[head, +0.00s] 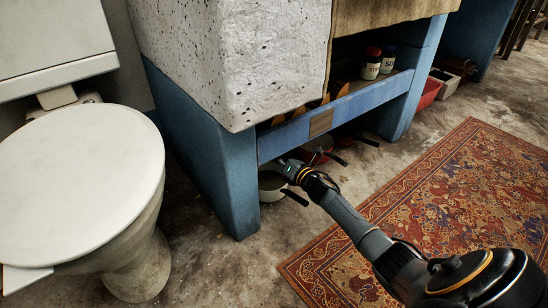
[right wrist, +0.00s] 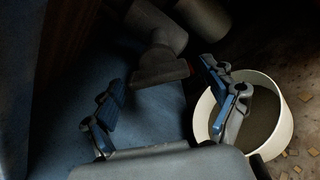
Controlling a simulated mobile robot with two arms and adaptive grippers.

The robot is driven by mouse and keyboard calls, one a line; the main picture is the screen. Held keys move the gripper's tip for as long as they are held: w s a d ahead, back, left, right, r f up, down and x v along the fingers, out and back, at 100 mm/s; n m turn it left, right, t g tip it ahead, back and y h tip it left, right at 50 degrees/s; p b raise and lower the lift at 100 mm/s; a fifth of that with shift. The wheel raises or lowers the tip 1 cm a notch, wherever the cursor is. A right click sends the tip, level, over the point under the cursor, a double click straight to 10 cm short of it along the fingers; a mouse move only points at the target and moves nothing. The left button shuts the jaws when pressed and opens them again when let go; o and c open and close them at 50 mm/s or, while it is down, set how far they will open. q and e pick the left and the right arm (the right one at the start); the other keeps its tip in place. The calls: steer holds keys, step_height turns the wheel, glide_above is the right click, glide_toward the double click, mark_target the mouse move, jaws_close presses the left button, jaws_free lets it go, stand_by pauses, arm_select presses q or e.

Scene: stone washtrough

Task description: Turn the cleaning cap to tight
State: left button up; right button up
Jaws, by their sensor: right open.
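In the right wrist view, grey drain pipework (right wrist: 155,24) hangs in the shadow under the trough. A grey fitting (right wrist: 160,68) at its lower end, seemingly the cleaning cap, has a flared shape and a small red mark at its right side. My right gripper (right wrist: 165,98) is open, with one finger left and one right of the fitting; contact cannot be told. In the head view, my right arm reaches from the lower right to the shadow beneath the blue shelf edge, with the right gripper (head: 288,168) partly hidden. My left gripper is not in view.
A white-rimmed pot (right wrist: 285,135) lies close by the right finger; the head view also shows a pot (head: 270,186) on the floor. The blue support (head: 215,175), stone trough (head: 235,60) and toilet (head: 75,180) bound the left side. A patterned rug (head: 450,190) lies right.

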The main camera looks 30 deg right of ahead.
steer(key=shift+w, duration=0.25)
steer(key=c, duration=1.2)
steer(key=shift+o, duration=0.2)
